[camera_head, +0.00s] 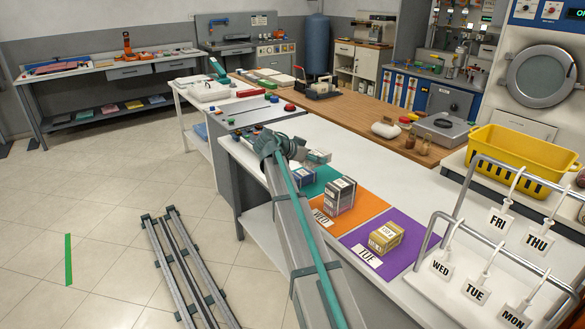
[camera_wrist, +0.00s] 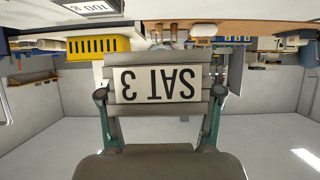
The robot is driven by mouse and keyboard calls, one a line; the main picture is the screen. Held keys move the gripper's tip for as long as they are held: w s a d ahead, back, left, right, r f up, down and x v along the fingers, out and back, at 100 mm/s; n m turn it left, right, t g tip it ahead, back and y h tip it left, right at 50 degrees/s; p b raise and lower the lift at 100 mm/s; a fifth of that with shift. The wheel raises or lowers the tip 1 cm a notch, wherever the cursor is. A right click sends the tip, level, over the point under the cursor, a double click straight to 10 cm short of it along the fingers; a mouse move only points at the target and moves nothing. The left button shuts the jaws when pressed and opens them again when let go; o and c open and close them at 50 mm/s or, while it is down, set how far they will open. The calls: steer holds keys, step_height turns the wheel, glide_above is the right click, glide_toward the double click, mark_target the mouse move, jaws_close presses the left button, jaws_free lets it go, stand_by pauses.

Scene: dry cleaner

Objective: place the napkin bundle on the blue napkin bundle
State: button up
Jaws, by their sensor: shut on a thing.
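My gripper (camera_wrist: 160,97) is shut on a grey napkin bundle (camera_wrist: 222,85) with a white "SAT 3" tag, upside down in the wrist view. In the head view my gripper (camera_head: 279,145) is above the far part of the white table, partly hidden by my arm. A bluish bundle (camera_head: 303,176), probably the blue napkin bundle, sits on the teal mat (camera_head: 324,175). Another small pale bundle (camera_head: 318,157) shows just behind it; I cannot tell whether it is the held one. My gripper is left of and beyond the bluish bundle in the picture.
A tall grey bundle (camera_head: 340,195) stands on the orange mat (camera_head: 370,203), and a yellow-brown bundle (camera_head: 386,237) on the purple mat (camera_head: 411,246). Metal racks with hanging day tags (camera_head: 475,290) and a yellow tub (camera_head: 520,160) are at the right. White table surface (camera_head: 400,185) behind the mats is clear.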

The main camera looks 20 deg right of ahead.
mark_target(303, 173)
steer(key=w+f+p, duration=0.1)
steer(key=w, duration=0.2)
steer(key=w+f, duration=0.1)
steer(key=w, duration=0.3)
steer(key=w+d+f+p, duration=0.1)
steer(key=w+f, duration=0.1)
steer(key=w, duration=0.2)
steer(key=shift+d+p, duration=0.1)
steer(key=shift+p, duration=0.25)
steer(key=f, duration=0.1)
steer(key=w+f, duration=0.1)
steer(key=w+f+p, duration=0.1)
steer(key=f, duration=0.1)
steer(key=shift+w+d, duration=0.25)
steer(key=shift+w+d+f, duration=0.1)
steer(key=shift+w+f, duration=0.55)
steer(key=shift+f, duration=0.15)
step_height(303, 173, down, 3)
steer(key=shift+p, duration=1)
steer(key=shift+f, duration=0.15)
steer(key=shift+f+b, duration=0.2)
steer(key=shift+b, duration=0.15)
steer(key=o, duration=1.2)
steer(key=shift+r, duration=0.1)
steer(key=shift+c, duration=0.2)
steer(key=shift+r+p, duration=0.15)
steer(key=shift+p, duration=0.15)
